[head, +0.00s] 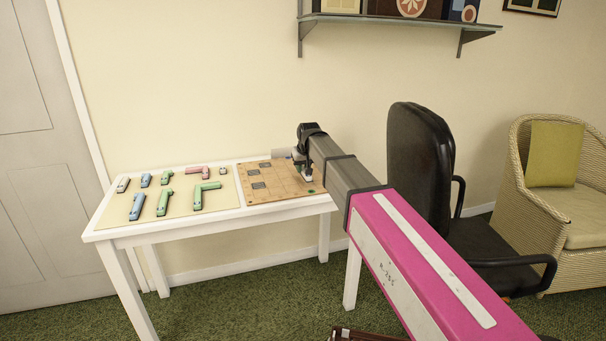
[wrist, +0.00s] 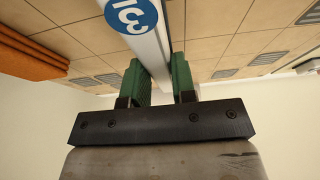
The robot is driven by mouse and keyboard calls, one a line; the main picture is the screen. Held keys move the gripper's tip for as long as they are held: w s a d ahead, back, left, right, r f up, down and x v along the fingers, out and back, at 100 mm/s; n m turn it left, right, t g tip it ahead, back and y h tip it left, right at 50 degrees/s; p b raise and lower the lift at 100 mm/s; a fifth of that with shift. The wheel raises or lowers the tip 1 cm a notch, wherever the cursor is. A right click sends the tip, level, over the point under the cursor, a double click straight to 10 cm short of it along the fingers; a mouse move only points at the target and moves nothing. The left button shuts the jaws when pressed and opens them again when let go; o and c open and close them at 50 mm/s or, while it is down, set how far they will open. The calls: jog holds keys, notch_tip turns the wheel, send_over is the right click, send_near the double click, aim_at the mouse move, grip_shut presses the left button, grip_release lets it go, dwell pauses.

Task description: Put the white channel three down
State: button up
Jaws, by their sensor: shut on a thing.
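The white channel (wrist: 150,48) is a long pale piece with a blue round label that reads like C3, seen upside down in the wrist view. My gripper (wrist: 159,72) has green fingers on either side of the channel, shut on it. In the head view my gripper (head: 302,168) is over the right part of the tan board (head: 283,188), and a white end of the held piece shows below it. The board also shows behind the channel in the wrist view (wrist: 215,50). I cannot tell whether the channel touches the board.
The board has grey slotted patches (head: 258,185) and a green spot (head: 311,191). Left of it, a pale mat (head: 180,207) on the white table (head: 95,237) holds several coloured pieces. A black chair (head: 420,160) stands right of the table; a shelf (head: 400,20) hangs above.

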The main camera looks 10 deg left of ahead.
jog(key=shift+f, duration=1.3)
jog(key=shift+f, duration=0.1)
jog(key=o, duration=0.9)
jog(key=v, duration=1.2)
